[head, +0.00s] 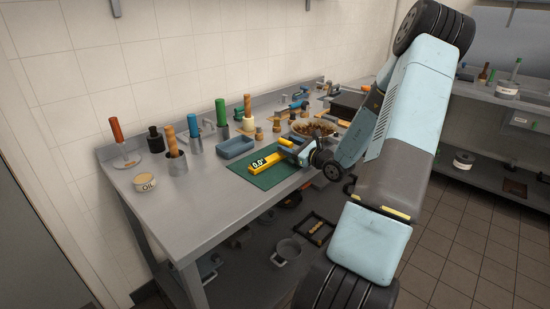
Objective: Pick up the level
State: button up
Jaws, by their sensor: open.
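The level (262,170) is yellow with a dark display reading about 0.0°. It lies on a green mat (283,180) on the steel counter. My gripper (290,152) is low over the mat, just right of and behind the level. I cannot tell whether the fingers touch the level. My arm comes in from the right and hides part of the counter.
A blue-grey tray (236,148) sits behind the mat. A bowl of brown pieces (314,129) stands beyond the gripper. The counter's front left (195,220) is clear. Pots stand on the lower shelf.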

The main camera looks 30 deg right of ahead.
jog(key=shift+x, duration=0.95)
jog(key=shift+c, duration=0.3)
grip_shut()
